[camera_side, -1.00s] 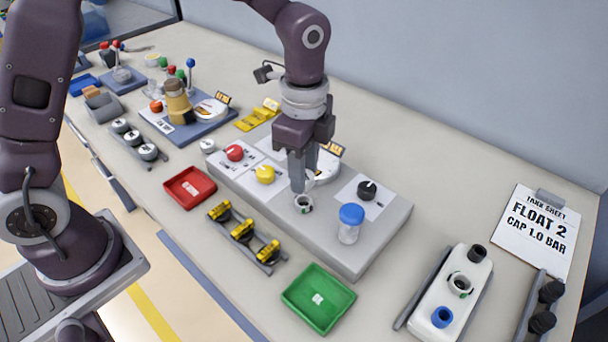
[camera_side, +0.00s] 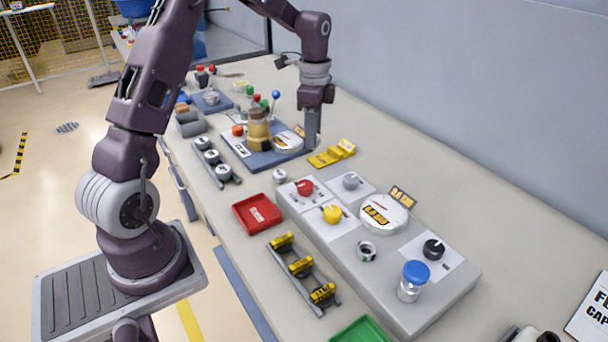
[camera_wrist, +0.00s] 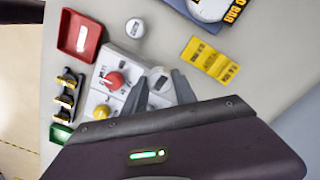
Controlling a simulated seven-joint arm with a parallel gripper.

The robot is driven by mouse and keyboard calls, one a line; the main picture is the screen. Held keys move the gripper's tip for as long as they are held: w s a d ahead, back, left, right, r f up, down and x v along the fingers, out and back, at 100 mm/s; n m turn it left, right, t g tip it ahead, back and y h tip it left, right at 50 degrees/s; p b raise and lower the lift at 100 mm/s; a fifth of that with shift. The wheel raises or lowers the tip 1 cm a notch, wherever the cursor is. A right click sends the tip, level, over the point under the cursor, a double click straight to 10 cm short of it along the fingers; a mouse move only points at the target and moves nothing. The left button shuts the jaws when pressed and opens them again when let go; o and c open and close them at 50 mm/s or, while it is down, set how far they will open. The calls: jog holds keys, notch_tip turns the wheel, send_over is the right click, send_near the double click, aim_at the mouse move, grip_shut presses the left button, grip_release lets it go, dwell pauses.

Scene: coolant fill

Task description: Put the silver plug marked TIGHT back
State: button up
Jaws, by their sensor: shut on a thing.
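A small silver-white plug (camera_side: 280,175) with a marked top stands on the table behind the red tray; it also shows in the wrist view (camera_wrist: 135,28). Its lettering is too small to read. An open ring-shaped port (camera_side: 367,250) with a dark mouth and a green mark is on the grey block (camera_side: 440,290). My gripper (camera_side: 313,142) is over the bench's far side, beyond the block, near the blue-grey board.
The block carries red, yellow, grey and black knobs, a gauge (camera_side: 384,216) and a blue-capped jar (camera_side: 411,281). A red tray (camera_side: 257,213), a rack of yellow-tagged parts (camera_side: 301,266) and a rack of silver-and-black caps (camera_side: 213,158) line the front. A yellow stand (camera_side: 332,153) is near my gripper.

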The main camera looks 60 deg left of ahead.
jog(key=shift+n, duration=0.3)
jog(key=a+f, duration=0.1)
jog(key=f, duration=0.2)
jog(key=a+f, duration=0.1)
jog(key=f, duration=0.2)
jog(key=a+f, duration=0.1)
jog(key=f, duration=0.3)
jog(key=shift+s+a, duration=0.3)
jog(key=shift+a, duration=0.05)
jog(key=shift+f, duration=0.1)
jog(key=o, duration=1.1)
jog(key=shift+o, duration=0.2)
